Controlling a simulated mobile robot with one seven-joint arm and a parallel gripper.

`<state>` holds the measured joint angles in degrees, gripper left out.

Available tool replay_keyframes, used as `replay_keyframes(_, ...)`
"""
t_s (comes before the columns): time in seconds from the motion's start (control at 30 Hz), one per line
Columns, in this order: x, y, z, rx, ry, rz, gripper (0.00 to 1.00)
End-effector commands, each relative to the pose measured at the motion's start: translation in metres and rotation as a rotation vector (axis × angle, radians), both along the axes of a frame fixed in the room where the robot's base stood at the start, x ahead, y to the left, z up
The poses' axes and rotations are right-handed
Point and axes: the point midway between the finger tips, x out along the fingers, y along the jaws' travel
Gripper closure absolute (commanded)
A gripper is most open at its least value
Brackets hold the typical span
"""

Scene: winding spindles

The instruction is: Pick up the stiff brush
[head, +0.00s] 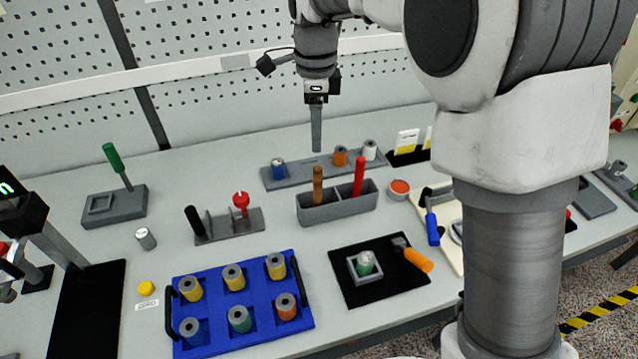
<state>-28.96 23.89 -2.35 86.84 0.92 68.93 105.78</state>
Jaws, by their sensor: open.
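No bristles show clearly, so I cannot tell for certain which item is the stiff brush. A brown handle (318,186) and a red handle (359,176) stand upright in a grey two-compartment holder (337,211); their lower ends are hidden inside. An orange-handled tool (417,259) with a dark head lies on a black mat, and a blue-handled tool (432,229) lies to its upper right. My gripper (316,148) points down over the back of the bench, above and behind the holder in the picture. It is open and holds nothing; its fingers are seen edge-on.
A grey rack (298,180) with several spools stands behind the holder. A blue tray (259,302) with several spools is at front, and the black mat (352,295) carries a small grey box. A green-handled tool (113,158) stands at left. Bare bench shows between them.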

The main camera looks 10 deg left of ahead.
Motion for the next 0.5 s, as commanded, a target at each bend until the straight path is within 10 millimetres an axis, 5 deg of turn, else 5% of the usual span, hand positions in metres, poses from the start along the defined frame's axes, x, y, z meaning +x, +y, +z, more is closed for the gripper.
replay_keyframes(0.3,0.0,-0.002,-0.071,-0.003,0.005,0.001,0.37)
replay_keyframes(0.5,0.0,-0.001,-0.101,-0.001,0.002,0.002,0.37)
